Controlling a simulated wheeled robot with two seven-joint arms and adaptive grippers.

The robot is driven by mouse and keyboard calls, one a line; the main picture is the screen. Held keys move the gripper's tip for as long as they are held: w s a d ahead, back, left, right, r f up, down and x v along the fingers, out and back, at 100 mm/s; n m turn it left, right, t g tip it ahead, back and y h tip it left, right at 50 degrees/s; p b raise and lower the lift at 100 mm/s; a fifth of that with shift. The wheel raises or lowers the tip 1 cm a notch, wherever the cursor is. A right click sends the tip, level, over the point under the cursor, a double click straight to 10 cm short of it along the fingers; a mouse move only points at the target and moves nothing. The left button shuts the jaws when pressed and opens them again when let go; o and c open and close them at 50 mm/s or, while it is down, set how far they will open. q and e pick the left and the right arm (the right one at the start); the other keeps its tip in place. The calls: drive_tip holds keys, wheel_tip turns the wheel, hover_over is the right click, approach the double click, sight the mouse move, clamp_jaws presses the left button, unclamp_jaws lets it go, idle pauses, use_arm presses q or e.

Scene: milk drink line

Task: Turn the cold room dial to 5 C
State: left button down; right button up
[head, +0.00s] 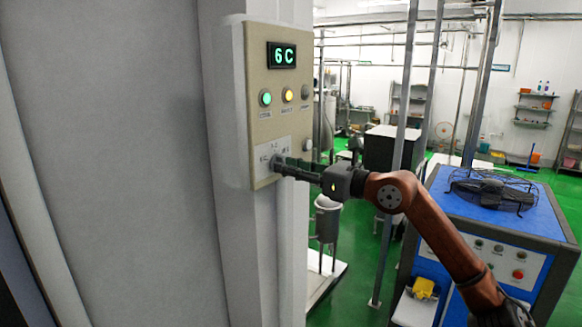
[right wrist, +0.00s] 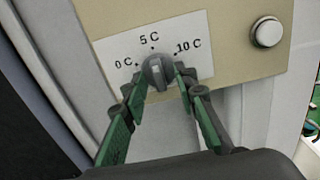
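The cold room dial (right wrist: 157,72) is a grey round knob with a raised grip bar. It sits on a white plate (right wrist: 112,48) marked 0 C, 5 C and 10 C, low on a beige panel (head: 260,111). The green display (head: 281,55) at the panel's top reads 6 C. My right gripper (head: 279,165) is at the dial and hides most of it in the head view. In the right wrist view its two green-padded fingers (right wrist: 159,78) lie close against either side of the knob, shut on it. The knob's bar stands near upright. My left gripper is not in view.
A grey wall (head: 110,150) fills the left. A blue-topped machine (head: 490,205) stands at the right on green floor.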

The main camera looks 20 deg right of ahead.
drive_tip(key=shift+s, duration=0.1)
drive_tip(key=v, duration=1.1)
drive_tip(key=shift+s+d, duration=0.25)
drive_tip(key=shift+d, duration=0.1)
drive_tip(key=shift+w+f, duration=0.1)
